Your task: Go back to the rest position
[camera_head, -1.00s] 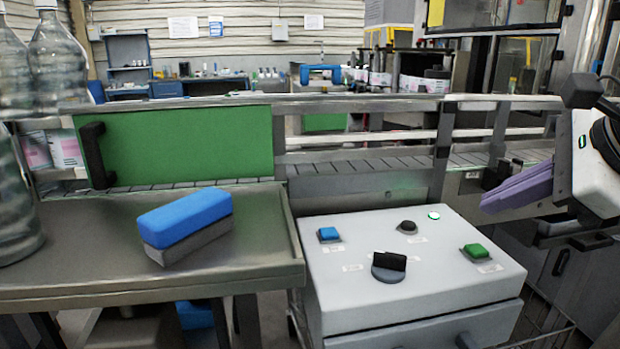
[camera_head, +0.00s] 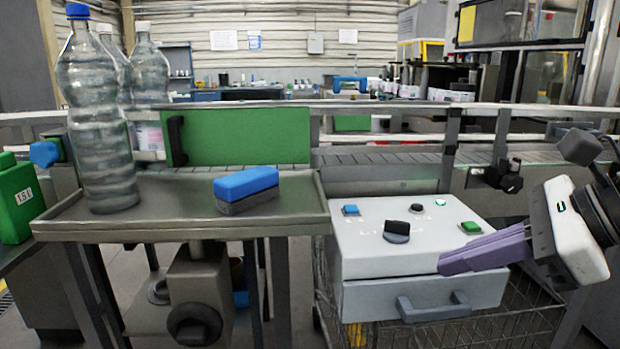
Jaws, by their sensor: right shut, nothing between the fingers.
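My right gripper (camera_head: 442,266) comes in from the right. Its purple fingers are together and empty. In the picture they lie over the right front part of the grey control box (camera_head: 380,262). I cannot tell how far above the box they are. The box carries a blue button (camera_head: 350,210), a green button (camera_head: 470,227), a small black knob (camera_head: 417,208), a lit green lamp (camera_head: 440,202) and a black rotary switch (camera_head: 396,229). My left gripper is not in view.
A steel table (camera_head: 160,225) at the left holds a blue-and-grey block (camera_head: 247,189) and clear bottles (camera_head: 100,130). Behind it a green panel (camera_head: 245,137) stands at the conveyor (camera_head: 380,157). A drawer handle (camera_head: 433,308) sticks out from the box front.

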